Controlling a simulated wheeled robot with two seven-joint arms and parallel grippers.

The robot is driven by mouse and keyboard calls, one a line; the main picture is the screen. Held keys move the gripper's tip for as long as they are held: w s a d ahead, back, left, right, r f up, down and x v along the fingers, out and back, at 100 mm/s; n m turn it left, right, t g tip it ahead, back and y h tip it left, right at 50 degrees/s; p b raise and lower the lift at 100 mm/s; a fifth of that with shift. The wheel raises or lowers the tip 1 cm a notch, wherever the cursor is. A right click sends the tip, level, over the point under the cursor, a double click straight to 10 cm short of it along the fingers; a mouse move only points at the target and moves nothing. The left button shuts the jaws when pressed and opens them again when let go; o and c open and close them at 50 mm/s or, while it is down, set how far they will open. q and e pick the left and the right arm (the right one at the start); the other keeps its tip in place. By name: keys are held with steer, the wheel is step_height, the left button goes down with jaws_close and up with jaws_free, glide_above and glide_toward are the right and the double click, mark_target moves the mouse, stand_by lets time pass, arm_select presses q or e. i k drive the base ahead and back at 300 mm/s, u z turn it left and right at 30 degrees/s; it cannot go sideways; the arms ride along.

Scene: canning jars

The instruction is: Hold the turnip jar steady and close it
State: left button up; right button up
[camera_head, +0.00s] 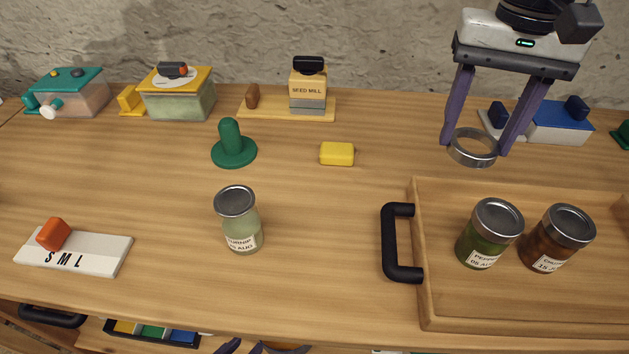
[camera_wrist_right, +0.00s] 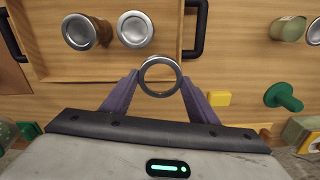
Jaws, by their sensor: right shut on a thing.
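The turnip jar (camera_head: 242,236) is a pale glass jar standing upright on the table, with a grey metal disc (camera_head: 235,201) on its mouth. It also shows at the top right of the right wrist view (camera_wrist_right: 287,29). My right gripper (camera_head: 475,147) is shut on a silver screw ring (camera_head: 472,161), held high, right of the jar and apart from it. The open ring shows between the fingertips in the right wrist view (camera_wrist_right: 160,92). Purple finger parts of my left gripper (camera_head: 246,348) show at the bottom edge, largely cut off. Its opening is unclear.
A wooden tray (camera_head: 424,300) with a black handle (camera_head: 390,245) holds a pepper jar (camera_head: 480,245) and a brown jar (camera_head: 545,250). A green knobbed tool (camera_head: 232,148), a yellow block (camera_head: 337,154) and a size board (camera_head: 90,252) surround the turnip jar. Table beside it is clear.

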mark_target(236, 207)
steer(key=u, duration=2.25)
steer(key=k, duration=0.85)
steer(key=z, duration=0.75)
